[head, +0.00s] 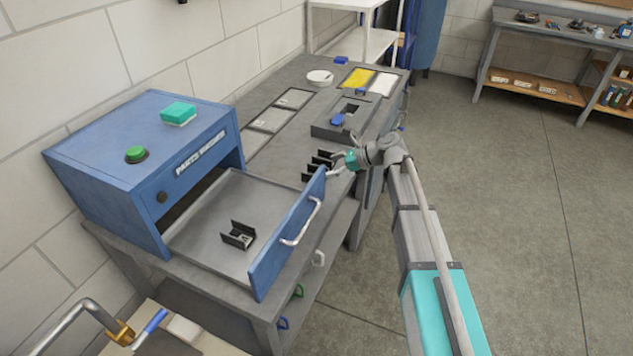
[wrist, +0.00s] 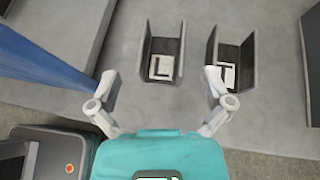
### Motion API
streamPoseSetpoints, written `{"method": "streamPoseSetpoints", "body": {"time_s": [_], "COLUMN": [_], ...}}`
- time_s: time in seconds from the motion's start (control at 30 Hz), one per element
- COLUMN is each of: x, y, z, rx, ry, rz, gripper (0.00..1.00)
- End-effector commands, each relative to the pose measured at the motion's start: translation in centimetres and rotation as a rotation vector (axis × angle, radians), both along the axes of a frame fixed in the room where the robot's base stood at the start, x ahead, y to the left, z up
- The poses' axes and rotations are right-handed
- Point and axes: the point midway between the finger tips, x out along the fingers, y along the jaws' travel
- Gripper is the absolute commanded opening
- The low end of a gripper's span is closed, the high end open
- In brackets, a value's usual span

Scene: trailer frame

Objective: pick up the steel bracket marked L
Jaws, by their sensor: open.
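The bracket marked L (wrist: 160,68) is a dark grey U-shaped channel with a white plate and a black L on its floor. It stands on the grey bench top in the wrist view. My gripper (wrist: 160,92) is open and empty, its two white fingertips to the left and right, just short of the bracket's near end in the picture. I cannot tell its height above the bench. In the head view my gripper (head: 338,163) is beside a row of dark brackets (head: 318,163), whose letters are too small to read.
A like bracket marked T (wrist: 228,72) stands close right of L, by the right fingertip; another is partly visible at the right edge. The blue cabinet's open drawer (head: 283,240) juts out near the row and holds another dark bracket (head: 238,235). A grey fixture (head: 340,130) stands behind.

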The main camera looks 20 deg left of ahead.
Motion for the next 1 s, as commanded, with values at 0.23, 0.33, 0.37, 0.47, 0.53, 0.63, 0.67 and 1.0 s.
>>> {"method": "streamPoseSetpoints", "body": {"time_s": [0.23,0.33,0.37,0.47,0.53,0.63,0.67,1.0], "x": [0.0,0.0,0.0,0.0,0.0,0.0,0.0,-0.2], "y": [0.4,0.4,0.4,0.5,0.7,1.4,1.7,4.7], "z": [-0.2,-0.2,-0.2,-0.3,-0.5,-0.9,-1.1,-2.7], "rx": [0.000,0.000,0.000,0.000,0.000,0.000,0.000,0.000], "ry": [-0.001,-0.001,-0.001,0.000,0.000,-0.001,-0.001,0.000], "rz": [-0.002,-0.002,-0.002,-0.001,-0.001,0.000,0.000,-0.001], "gripper": [1.00,1.00,1.00,1.00,1.00,1.00,1.00,1.00]}}
